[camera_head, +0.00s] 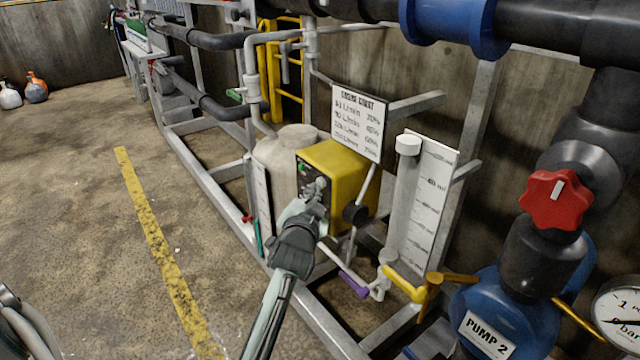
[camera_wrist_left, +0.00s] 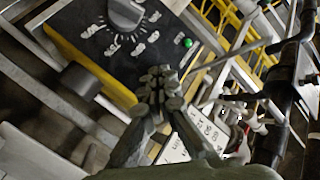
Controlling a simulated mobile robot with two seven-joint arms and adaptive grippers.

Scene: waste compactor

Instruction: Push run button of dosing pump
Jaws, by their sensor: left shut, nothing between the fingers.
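The dosing pump (camera_head: 345,165) is a yellow box with a dark front panel, standing beside a pale tank in the head view. A small green button or lamp (camera_head: 301,167) sits at the panel's upper left. In the left wrist view the panel (camera_wrist_left: 80,25) shows a grey dial (camera_wrist_left: 125,14) with white markings and the green spot (camera_wrist_left: 188,43). My left gripper (camera_head: 318,187) is shut and empty in front of the panel, hiding part of it. In the wrist view its fingertips (camera_wrist_left: 158,85) appear below the green spot, to its left. I cannot tell whether they touch the panel.
A dosing chart sign (camera_head: 358,121) stands above the pump. A measuring cylinder (camera_head: 405,200) is to its right, with a yellow valve handle (camera_head: 408,287) below. Pump 2 (camera_head: 505,310) and a red knob (camera_head: 556,199) are further right. Metal frame rails surround the pump; floor at left is open.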

